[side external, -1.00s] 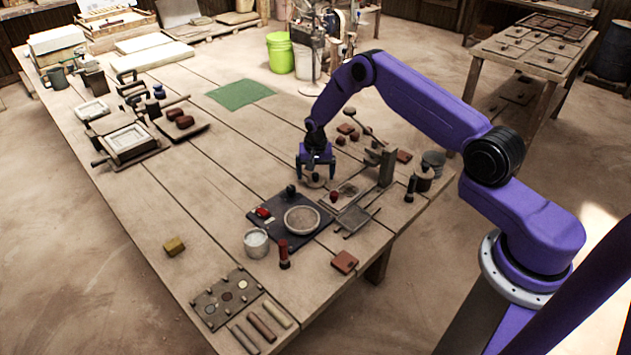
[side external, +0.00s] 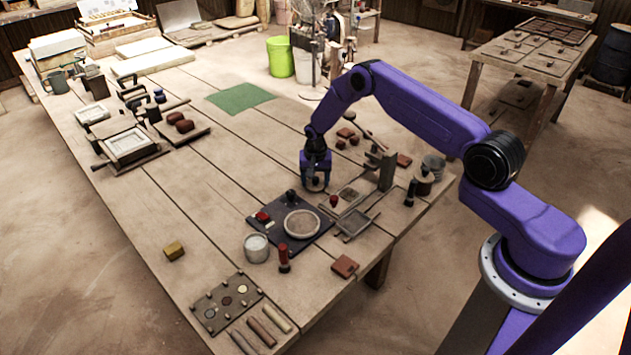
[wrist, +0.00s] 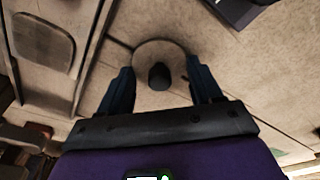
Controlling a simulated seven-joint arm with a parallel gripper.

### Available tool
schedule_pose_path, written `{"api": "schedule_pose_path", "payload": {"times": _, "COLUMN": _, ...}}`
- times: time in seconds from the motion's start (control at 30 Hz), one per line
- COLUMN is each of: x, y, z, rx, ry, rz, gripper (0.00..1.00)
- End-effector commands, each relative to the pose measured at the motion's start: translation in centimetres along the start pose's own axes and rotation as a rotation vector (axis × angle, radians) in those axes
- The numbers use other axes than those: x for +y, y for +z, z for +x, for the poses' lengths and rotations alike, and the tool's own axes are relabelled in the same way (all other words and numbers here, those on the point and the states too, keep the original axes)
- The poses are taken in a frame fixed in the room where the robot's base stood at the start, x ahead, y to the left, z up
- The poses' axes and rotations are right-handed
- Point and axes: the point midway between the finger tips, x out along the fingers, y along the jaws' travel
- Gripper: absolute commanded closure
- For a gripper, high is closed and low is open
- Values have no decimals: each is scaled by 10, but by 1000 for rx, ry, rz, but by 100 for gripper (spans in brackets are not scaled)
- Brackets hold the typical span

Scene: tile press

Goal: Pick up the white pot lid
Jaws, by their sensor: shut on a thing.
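The white pot lid (wrist: 150,48) is a pale round disc with a dark knob (wrist: 159,76) in the wrist view, between my two fingers. In the side external view the lid (side external: 316,184) is mostly hidden under my gripper (side external: 315,182), low over the table behind the dark board. My gripper (wrist: 158,68) is shut on the lid, with one finger at each side. I cannot tell whether the lid touches the table.
A dark board (side external: 270,233) with a round dish (side external: 302,223) lies in front of my gripper. A small pale pot (side external: 256,248) and a red-handled stamp (side external: 284,258) stand near it. Metal frames (side external: 352,221) lie close on the right.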

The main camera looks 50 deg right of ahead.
Motion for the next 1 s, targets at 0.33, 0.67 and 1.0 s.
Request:
{"api": "schedule_pose_path", "payload": {"times": 0.33, "x": 2, "y": -3, "z": -35, "rx": 0, "ry": 0, "rz": 0, "gripper": 64}}
{"api": "schedule_pose_path", "payload": {"times": 0.67, "x": 25, "y": 23, "z": -87, "rx": 1, "ry": -1, "rz": 0, "gripper": 64}}
{"api": "schedule_pose_path", "payload": {"times": 1.0, "x": 57, "y": 63, "z": -122, "rx": 0, "ry": 0, "rz": -1, "gripper": 64}}
